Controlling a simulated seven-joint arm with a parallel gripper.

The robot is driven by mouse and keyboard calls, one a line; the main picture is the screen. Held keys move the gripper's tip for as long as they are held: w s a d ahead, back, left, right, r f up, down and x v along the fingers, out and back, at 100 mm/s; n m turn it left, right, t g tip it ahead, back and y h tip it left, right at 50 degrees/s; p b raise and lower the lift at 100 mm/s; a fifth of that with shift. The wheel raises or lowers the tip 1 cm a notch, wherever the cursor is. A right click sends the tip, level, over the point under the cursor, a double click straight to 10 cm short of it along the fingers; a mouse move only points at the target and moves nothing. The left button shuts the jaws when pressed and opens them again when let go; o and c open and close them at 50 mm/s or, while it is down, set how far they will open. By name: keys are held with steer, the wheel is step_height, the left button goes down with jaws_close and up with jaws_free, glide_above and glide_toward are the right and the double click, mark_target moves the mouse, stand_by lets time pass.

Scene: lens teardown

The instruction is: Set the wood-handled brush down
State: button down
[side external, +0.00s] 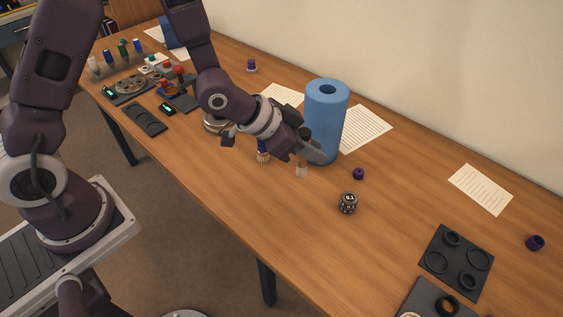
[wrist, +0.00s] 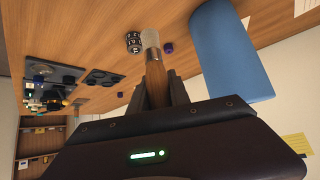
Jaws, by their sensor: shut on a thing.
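The wood-handled brush shows in the wrist view, with its brown handle (wrist: 157,80) between the fingers of my gripper (wrist: 158,92) and its pale tip (wrist: 150,38) pointing away. In the side view my gripper (side external: 304,146) is shut on the brush and holds it roughly upright, pale tip (side external: 302,170) down, just in front of the blue roll. The fingers hide part of the handle. I cannot tell whether the tip touches the wooden table (side external: 270,215).
The blue roll (side external: 325,110) stands close behind my gripper. A black marked cylinder (side external: 348,203) and a purple cap (side external: 358,173) lie to the right. Bare table lies in front.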

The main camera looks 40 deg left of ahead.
steer(key=s+a+n+y, duration=0.1)
steer(key=s+a, duration=0.2)
steer(key=a, duration=0.9)
steer(key=s+a+n, duration=0.1)
steer(key=s+a, duration=0.2)
steer(key=a, duration=0.9)
steer(key=shift+t, duration=0.3)
step_height(320, 180, down, 9)
steer(key=shift+a, duration=0.15)
steer(key=shift+w+f, duration=0.1)
steer(key=shift+f, duration=0.2)
steer(key=shift+f, duration=0.15)
steer(key=c, duration=1.2)
jaws_free()
